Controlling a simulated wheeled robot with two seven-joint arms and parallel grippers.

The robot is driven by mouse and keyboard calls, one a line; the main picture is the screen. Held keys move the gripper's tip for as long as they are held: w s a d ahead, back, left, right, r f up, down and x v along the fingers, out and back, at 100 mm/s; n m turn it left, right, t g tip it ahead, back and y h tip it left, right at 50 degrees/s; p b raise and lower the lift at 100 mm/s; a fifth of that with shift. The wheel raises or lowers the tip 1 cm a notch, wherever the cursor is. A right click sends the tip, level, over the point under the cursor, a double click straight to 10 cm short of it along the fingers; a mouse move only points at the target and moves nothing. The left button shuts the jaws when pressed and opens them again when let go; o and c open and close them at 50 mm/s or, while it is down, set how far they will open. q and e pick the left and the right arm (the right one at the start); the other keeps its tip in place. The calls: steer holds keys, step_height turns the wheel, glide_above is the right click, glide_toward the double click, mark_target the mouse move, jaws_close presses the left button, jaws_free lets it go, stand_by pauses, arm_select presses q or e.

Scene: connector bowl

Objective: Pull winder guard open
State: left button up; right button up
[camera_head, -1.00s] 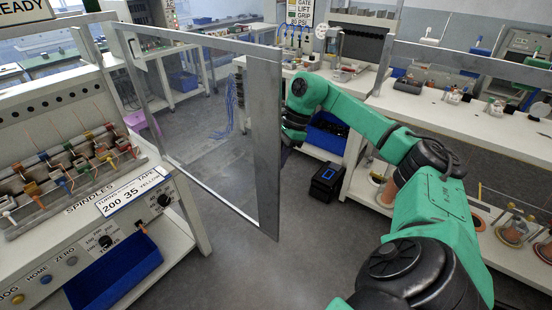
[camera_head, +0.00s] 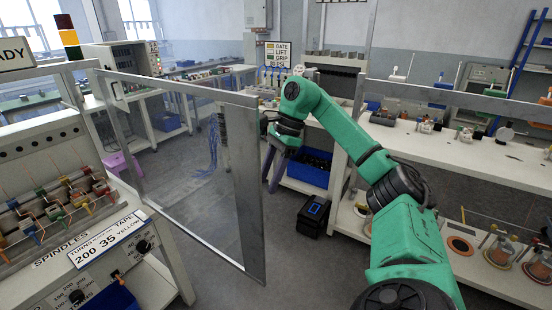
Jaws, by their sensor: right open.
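The winder guard is a clear panel in a grey metal frame (camera_head: 249,190). It stands swung out from the winder (camera_head: 75,225) at the left, with its free upright edge near the middle of the view. My right arm reaches in from the lower right. My right gripper (camera_head: 273,165) points down just right of and apparently beyond the guard's free edge, with its fingers spread and nothing visible between them. I cannot tell whether it touches the frame. My left gripper is out of view.
A white workbench (camera_head: 470,150) with spools and fixtures runs along the right. Open grey floor lies below and beyond the guard. A blue tray (camera_head: 108,297) sits at the winder's front.

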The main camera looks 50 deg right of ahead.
steer(key=p+v, duration=0.3)
steer(key=v, duration=0.3)
steer(key=shift+s, duration=0.1)
steer(key=shift+f, duration=0.1)
